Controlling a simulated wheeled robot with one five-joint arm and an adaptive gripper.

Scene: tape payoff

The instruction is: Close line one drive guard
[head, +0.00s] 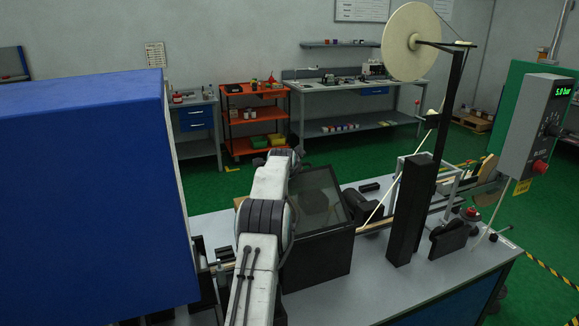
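A dark guard box with a smoky clear panel (318,203) stands on the grey bench, just right of my arm in the head view; I take it for the drive guard. Its framed panel is tilted, and its dark front face (322,262) shows below. My arm covers its left side, so I cannot tell whether it is fully shut. No line number is readable on it. My arm rises from the bottom edge. My gripper (279,156) seems to be at the arm's far end, left of the panel's top edge; its fingers are not clear.
A large blue cabinet (90,200) blocks the left. A dark post (411,210) and tape reel (411,41) stand right of the guard. A control box (536,125) reads 5.0 bar. An orange cart (253,118) and workbench (350,105) are behind; green floor lies between.

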